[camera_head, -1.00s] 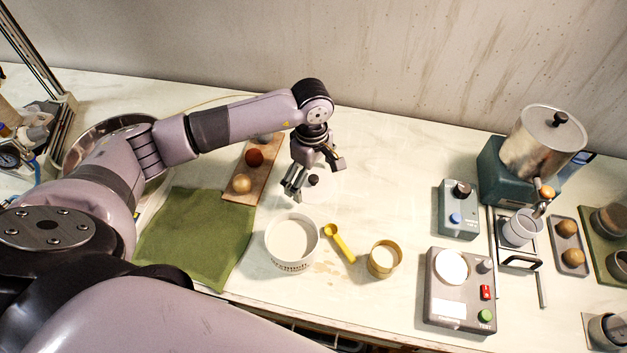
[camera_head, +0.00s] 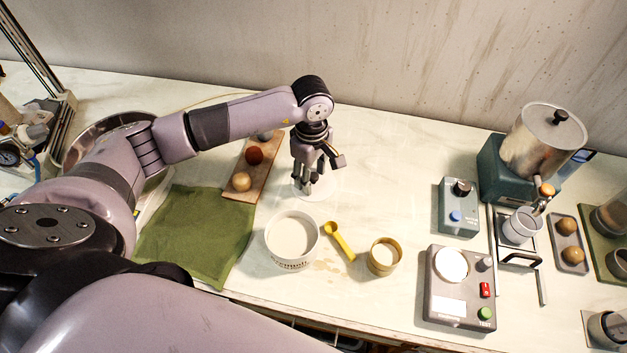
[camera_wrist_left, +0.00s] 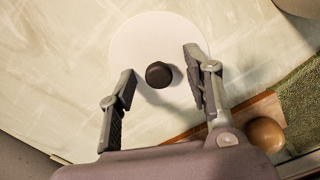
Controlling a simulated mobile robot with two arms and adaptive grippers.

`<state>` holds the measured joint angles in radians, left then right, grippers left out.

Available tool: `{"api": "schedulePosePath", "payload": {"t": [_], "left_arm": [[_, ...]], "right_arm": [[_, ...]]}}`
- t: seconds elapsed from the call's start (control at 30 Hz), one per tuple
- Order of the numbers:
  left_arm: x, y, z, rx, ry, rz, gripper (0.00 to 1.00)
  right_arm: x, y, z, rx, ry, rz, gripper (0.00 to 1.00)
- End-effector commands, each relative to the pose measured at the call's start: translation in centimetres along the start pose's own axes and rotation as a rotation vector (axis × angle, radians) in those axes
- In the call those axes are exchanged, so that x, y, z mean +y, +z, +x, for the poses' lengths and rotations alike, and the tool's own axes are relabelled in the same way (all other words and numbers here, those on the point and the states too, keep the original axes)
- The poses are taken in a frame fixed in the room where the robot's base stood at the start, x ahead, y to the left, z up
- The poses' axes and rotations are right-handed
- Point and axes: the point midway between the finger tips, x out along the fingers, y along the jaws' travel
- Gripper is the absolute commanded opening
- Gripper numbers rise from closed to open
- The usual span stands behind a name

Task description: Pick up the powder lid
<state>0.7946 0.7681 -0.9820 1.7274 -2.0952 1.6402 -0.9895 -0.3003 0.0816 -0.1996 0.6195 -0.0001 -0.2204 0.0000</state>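The powder lid is a white disc (camera_wrist_left: 150,33) with a round black knob (camera_wrist_left: 158,74), lying flat on the worktop in the left wrist view. In the head view only part of the lid (camera_head: 325,187) shows under my gripper. My left gripper (camera_head: 308,190) points down over the lid. In the left wrist view its two fingers (camera_wrist_left: 160,82) are apart, one on each side of the knob, with gaps between knob and fingers. The knob is hidden behind the fingers in the head view. My right gripper is not in view.
A white tub of powder (camera_head: 292,238), a yellow scoop (camera_head: 340,241) and a small yellow cup (camera_head: 384,257) stand in front of the lid. A wooden board (camera_head: 238,190) with balls and a green cloth (camera_head: 195,240) lie left. The worktop right of the lid is clear.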

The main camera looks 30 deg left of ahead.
Motion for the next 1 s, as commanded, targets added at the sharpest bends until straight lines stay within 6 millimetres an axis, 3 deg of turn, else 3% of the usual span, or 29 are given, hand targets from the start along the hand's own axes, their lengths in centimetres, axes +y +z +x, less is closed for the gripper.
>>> {"api": "schedulePosePath", "payload": {"t": [0.53, 1.0], "left_arm": [[-0.09, 0.0, 0.21, 0.001, -0.003, 0.0, 0.05], [-0.06, 0.0, -0.57, 0.0, -0.003, 0.0, 0.05]], "right_arm": [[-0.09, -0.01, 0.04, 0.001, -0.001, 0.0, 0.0], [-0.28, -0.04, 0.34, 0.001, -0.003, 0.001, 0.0]]}}
